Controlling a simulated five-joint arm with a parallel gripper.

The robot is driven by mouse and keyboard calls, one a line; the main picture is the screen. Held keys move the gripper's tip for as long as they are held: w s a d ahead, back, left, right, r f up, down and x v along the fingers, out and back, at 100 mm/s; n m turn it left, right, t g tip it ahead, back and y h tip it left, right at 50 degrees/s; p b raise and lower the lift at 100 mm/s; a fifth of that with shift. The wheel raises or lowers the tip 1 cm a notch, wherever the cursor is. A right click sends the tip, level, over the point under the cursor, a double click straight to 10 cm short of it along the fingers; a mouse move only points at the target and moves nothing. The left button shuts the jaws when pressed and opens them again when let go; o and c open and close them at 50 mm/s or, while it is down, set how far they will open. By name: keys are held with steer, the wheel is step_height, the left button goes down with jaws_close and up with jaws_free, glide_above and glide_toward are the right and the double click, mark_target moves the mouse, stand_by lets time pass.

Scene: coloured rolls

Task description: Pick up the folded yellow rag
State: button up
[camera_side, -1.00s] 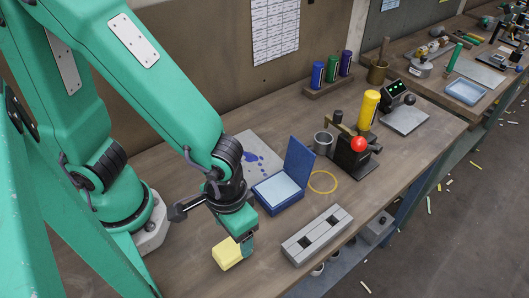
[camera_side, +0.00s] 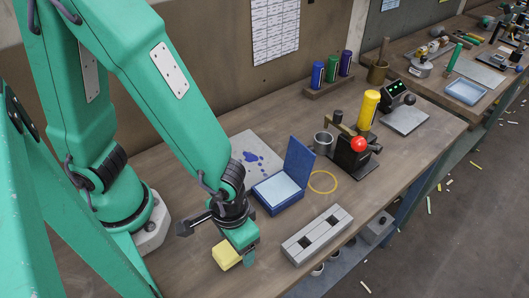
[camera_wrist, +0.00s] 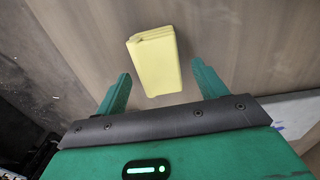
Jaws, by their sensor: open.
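The folded yellow rag (camera_side: 226,255) lies on the wooden bench near its front edge in the side view. In the wrist view the rag (camera_wrist: 154,60) is a pale yellow folded block, ahead of and between the two green fingers. My gripper (camera_wrist: 160,80) is open, with a finger at each side and a gap to the rag. In the side view my gripper (camera_side: 246,258) is low over the bench, just right of the rag and partly overlapping its edge. I cannot tell whether a finger touches the rag.
A grey slotted block (camera_side: 317,236) lies right of my gripper. An open blue box (camera_side: 279,192) stands behind it, with a yellow ring (camera_side: 323,182) beside the box. A red-knobbed device (camera_side: 355,152) stands farther right. The bench's front edge is close to the rag.

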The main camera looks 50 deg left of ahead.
steer(key=shift+f, duration=0.35)
stand_by(0.3)
steer(key=c, duration=1.1)
steer(key=shift+o, duration=0.2)
steer(key=shift+r, duration=0.2)
step_height(320, 180, up, 10)
steer(key=shift+f, duration=0.2)
steer(key=shift+o, duration=0.7)
steer(key=shift+c, duration=0.2)
steer(key=shift+w, duration=0.1)
